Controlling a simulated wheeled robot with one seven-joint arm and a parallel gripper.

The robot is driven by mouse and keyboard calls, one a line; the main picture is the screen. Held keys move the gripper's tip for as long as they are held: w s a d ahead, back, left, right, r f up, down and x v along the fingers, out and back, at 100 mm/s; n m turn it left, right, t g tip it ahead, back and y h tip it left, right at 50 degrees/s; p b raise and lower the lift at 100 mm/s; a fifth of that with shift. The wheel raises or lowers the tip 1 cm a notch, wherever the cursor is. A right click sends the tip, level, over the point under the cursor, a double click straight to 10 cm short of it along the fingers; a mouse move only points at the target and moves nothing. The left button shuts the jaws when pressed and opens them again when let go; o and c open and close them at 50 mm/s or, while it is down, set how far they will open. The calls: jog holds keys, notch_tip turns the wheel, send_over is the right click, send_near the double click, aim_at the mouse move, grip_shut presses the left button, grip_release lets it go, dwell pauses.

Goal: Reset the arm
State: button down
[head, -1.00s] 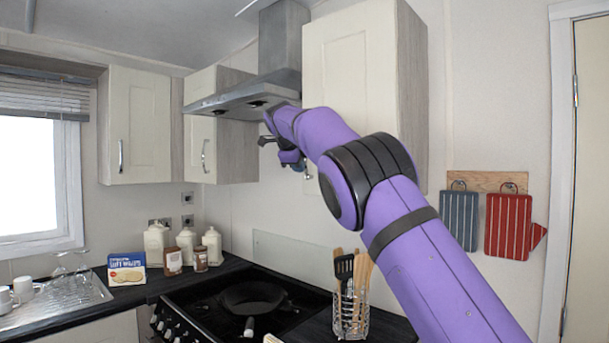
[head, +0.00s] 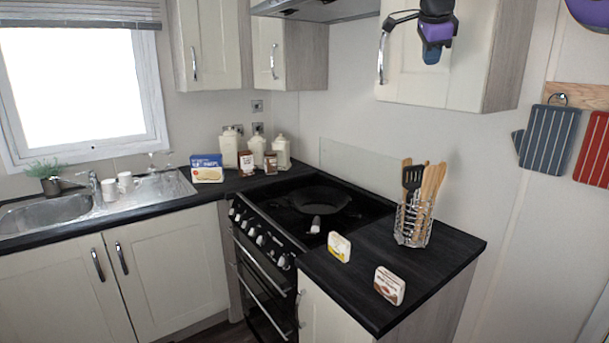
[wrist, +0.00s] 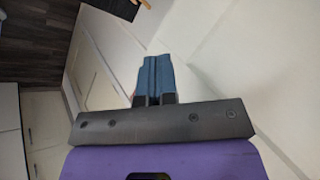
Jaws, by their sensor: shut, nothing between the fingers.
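My arm shows only in part at the top of the head view, with a purple wrist section in front of the right wall cabinet. My gripper (head: 431,56) hangs there, pointing down, above the counter and the utensil holder. In the wrist view my gripper (wrist: 153,80) has its two blue fingers pressed together, with nothing between them. The rest of the arm is mostly out of the picture, apart from a purple piece at the top right corner.
A wire utensil holder (head: 413,222) stands on the dark counter (head: 445,262), with two small packets (head: 339,246) (head: 389,285) near its front edge. A pan (head: 318,199) sits on the stove. Wall cabinets (head: 440,70) and striped mitts (head: 549,137) are close to the arm.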

jog(key=s+d+f+n+y, duration=0.1)
jog(key=s+d+f+n, duration=0.3)
jog(key=s, duration=0.8)
jog(key=s+a+f+n+y, duration=0.15)
jog(key=s+n, duration=0.35)
jog(key=s, duration=0.6)
jog(key=s+a+f+n, duration=0.1)
jog(key=s+f+n, duration=0.4)
jog(key=s+f, duration=0.3)
jog(key=s+a+f+n+g, duration=0.1)
jog(key=s+f+n, duration=0.4)
jog(key=s, duration=1)
notch_tip(320, 180, down, 4)
jog(key=shift+a+r, duration=0.15)
jog(key=shift+a, duration=0.2)
